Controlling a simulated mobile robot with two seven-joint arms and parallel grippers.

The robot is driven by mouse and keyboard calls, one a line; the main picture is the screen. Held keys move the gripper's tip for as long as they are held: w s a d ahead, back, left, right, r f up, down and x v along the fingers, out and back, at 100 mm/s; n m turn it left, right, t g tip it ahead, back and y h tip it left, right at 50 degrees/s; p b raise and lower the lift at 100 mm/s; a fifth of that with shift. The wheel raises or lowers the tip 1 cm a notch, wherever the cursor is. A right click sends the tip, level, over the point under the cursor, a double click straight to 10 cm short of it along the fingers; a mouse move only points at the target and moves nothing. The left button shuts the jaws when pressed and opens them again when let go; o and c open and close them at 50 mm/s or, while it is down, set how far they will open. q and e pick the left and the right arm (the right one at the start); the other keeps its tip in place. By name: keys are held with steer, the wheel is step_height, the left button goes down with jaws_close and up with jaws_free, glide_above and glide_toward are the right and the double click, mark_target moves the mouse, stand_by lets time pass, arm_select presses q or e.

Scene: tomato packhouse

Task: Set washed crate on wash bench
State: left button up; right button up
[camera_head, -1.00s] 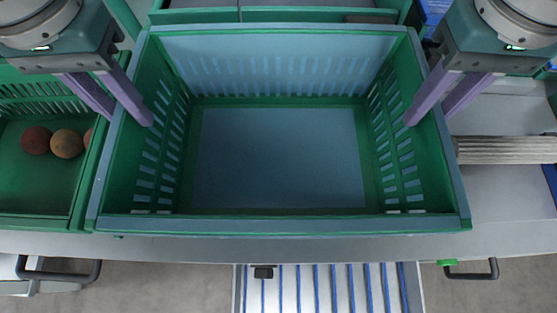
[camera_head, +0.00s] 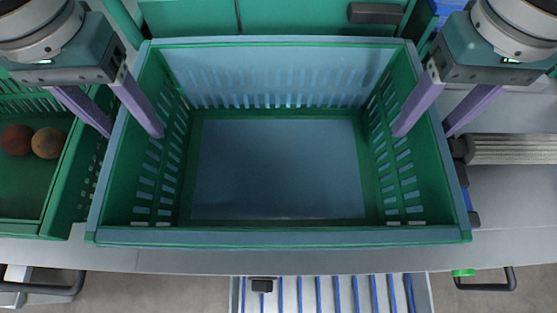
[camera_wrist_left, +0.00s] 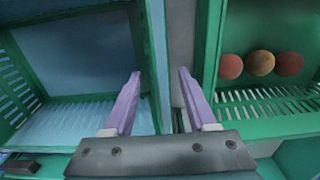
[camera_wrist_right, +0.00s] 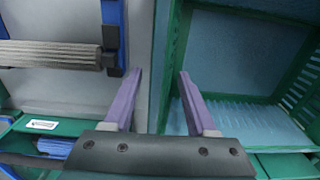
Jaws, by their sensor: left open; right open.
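The washed crate (camera_head: 280,237) is green with a blue-grey rim and floor, empty and level, and appears to sit on the grey wash bench (camera_head: 300,262). Its underside is hidden. My left gripper (camera_head: 134,134) is open, with one finger inside and one outside the crate's left wall; the left wrist view shows the crate (camera_wrist_left: 157,60) wall between its fingers. My right gripper (camera_head: 422,134) is open in the same way around the right wall, which also shows in the right wrist view (camera_wrist_right: 170,60).
Close on the left stands another green crate (camera_head: 55,222) with several tomatoes (camera_head: 47,143). A ribbed grey roller-like part (camera_head: 510,149) lies close on the right. A green structure (camera_head: 190,18) stands behind. Drawer handles (camera_head: 485,284) and a blue-striped rack (camera_head: 330,294) show in front.

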steer(key=shift+r, duration=0.2)
arm_select(q)
step_height(320, 180, up, 12)
arm_select(e)
step_height(320, 180, up, 12)
steer(key=shift+f, duration=0.2)
stand_by(0.7)
